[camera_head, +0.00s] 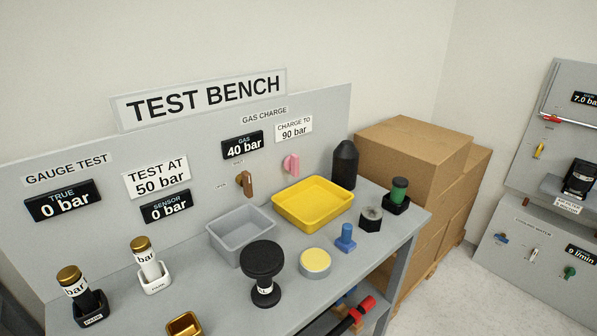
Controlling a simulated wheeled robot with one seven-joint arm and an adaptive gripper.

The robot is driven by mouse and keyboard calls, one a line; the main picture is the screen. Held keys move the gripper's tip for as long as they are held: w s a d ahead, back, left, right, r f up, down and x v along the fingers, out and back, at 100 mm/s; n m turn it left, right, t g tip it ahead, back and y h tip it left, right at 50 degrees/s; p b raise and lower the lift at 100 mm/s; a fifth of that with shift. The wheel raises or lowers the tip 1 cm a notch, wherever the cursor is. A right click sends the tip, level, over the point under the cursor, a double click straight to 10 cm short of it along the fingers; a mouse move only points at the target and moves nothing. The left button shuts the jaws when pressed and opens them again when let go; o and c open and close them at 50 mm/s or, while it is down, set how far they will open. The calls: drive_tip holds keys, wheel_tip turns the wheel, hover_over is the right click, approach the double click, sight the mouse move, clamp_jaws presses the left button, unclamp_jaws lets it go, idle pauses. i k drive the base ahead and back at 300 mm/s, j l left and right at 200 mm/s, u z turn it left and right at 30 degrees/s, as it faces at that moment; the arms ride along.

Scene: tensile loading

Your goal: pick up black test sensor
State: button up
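A black sensor with a gold cap and a white "bar" label (76,289) stands upright in a black holder (91,312) at the bench's front left. It appears to be the black test sensor. A similar white sensor with a gold cap (146,259) stands in a white holder (155,283) to its right and farther back. The lower part of each sensor is hidden in its holder. My gripper is not in view.
The grey bench (215,290) also bears a gold tray (184,325), a grey bin (240,254), a black disc-topped part (264,258), a yellow tray (312,222) and several small parts. A panel (212,200) rises behind. Cardboard boxes (405,155) stand at right.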

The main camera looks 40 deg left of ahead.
sight(70, 278)
drive_tip(key=i+u, duration=0.15)
drive_tip(key=u, duration=0.3)
drive_tip(key=i+l+u, duration=0.1)
drive_tip(key=u, duration=0.35)
drive_tip(key=i+l+u, duration=0.15)
drive_tip(key=u, duration=0.3)
drive_tip(key=i+l+u, duration=0.1)
drive_tip(key=u, duration=0.35)
drive_tip(key=i+l+u, duration=0.1)
drive_tip(key=u, duration=0.4)
drive_tip(key=i+l+u, duration=0.15)
drive_tip(key=u, duration=0.3)
drive_tip(key=i+l+u, duration=0.1)
drive_tip(key=u, duration=0.4)
drive_tip(key=l+u, duration=0.25)
drive_tip(key=u, duration=0.25)
drive_tip(key=i+l+u, duration=0.15)
drive_tip(key=l+u, duration=0.2)
